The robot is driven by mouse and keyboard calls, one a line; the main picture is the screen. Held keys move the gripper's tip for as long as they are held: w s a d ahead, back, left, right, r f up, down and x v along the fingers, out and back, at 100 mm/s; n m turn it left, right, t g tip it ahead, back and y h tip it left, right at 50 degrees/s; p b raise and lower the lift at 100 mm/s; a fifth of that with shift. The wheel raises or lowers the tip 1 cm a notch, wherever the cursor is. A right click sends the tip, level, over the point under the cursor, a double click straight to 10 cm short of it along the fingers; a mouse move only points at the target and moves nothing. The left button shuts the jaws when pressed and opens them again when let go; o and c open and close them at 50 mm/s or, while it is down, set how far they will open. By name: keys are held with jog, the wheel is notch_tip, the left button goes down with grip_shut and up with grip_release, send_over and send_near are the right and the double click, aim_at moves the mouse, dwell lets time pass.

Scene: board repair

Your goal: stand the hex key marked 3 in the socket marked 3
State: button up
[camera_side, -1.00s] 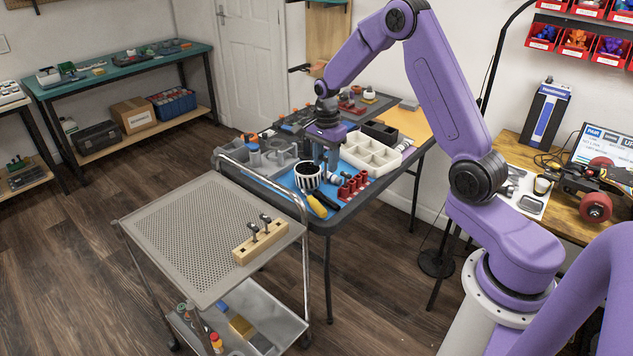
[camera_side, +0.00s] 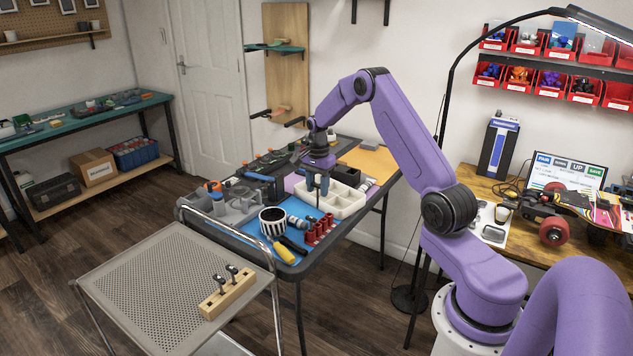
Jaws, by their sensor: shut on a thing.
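My gripper (camera_side: 318,184) points down over the work table, in front of the left part of a white compartment tray (camera_side: 348,204). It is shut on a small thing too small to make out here. A light wooden block (camera_side: 227,297) lies on the perforated trolley top at the lower front. Two dark-headed, key-like pieces (camera_side: 231,270) stand upright in it. Several red holders (camera_side: 320,232) stand in a row on the blue mat, in front of the tray. Markings are too small to read, so I cannot tell which key or socket is the one marked 3.
A black-and-white striped cup (camera_side: 273,224) and a yellow-handled tool (camera_side: 293,246) are near the red holders. Grey bins (camera_side: 232,208) are at the left of the table. The trolley's rail (camera_side: 228,232) rises between trolley and table. Much of the trolley top (camera_side: 160,290) is clear.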

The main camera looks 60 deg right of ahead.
aim_at(318, 201)
jog(key=shift+f, duration=2.9)
jog(key=shift+f, duration=2)
dwell(0.3)
jog(key=o, duration=1.3)
jog(key=shift+r, duration=3.5)
jog(key=shift+a, duration=0.1)
